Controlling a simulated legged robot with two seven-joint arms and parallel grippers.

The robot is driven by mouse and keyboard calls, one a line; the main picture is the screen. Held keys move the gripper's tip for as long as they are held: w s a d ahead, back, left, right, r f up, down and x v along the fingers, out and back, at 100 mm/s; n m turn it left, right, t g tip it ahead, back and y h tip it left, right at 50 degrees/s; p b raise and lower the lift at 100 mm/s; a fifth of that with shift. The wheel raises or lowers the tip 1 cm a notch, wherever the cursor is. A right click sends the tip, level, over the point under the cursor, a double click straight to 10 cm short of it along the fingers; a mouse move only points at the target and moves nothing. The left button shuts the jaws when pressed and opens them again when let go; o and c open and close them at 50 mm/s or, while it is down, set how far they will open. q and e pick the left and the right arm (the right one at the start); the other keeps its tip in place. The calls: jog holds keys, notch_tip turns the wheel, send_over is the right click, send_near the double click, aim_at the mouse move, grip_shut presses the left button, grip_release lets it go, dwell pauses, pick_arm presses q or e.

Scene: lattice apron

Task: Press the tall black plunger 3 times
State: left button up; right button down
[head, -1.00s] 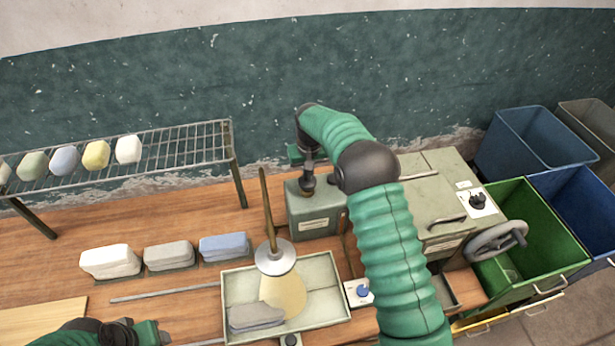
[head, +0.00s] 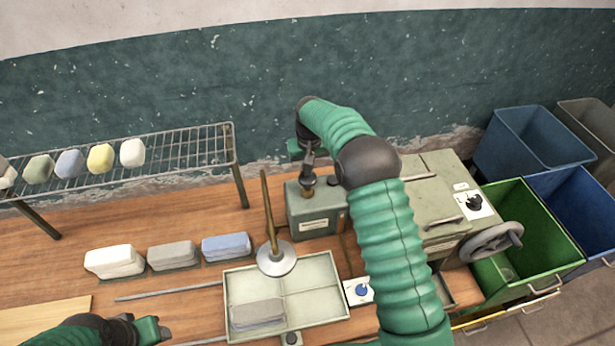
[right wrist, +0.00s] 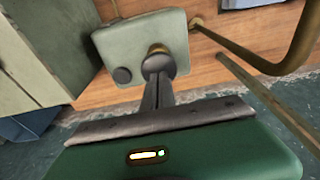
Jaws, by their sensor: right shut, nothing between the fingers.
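The tall black plunger (right wrist: 157,64) stands on top of a small grey-green box (head: 315,224), with a brass collar at its base. In the head view its dark head (head: 307,181) is mostly covered by my right gripper (head: 308,171), and some brass shows below it. My right gripper is shut and empty, pointing down with its fingertips at the plunger head. In the right wrist view the fingertips (right wrist: 156,80) overlap the head's edge; I cannot tell whether they touch. My left gripper (head: 150,331) is at the bottom left, its jaws unclear.
A shorter black knob (right wrist: 122,75) sits beside the plunger. A brass pole with a pale disc (head: 277,258) stands over a tray (head: 325,275) holding a grey block. A larger machine (head: 435,195) stands right, a wire rack (head: 190,150) left. Several bins stand far right.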

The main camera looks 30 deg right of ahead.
jog(key=shift+f, duration=0.1)
jog(key=shift+f+b, duration=1)
jog(key=shift+f, duration=0.7)
jog(key=shift+r+p, duration=1.25)
jog(key=shift+r, duration=0.45)
notch_tip(320, 180, up, 4)
jog(key=p, duration=0.3)
jog(key=shift+r, duration=0.2)
jog(key=shift+r+p, duration=0.4)
jog(key=shift+r, duration=0.05)
jog(key=shift+f, duration=0.1)
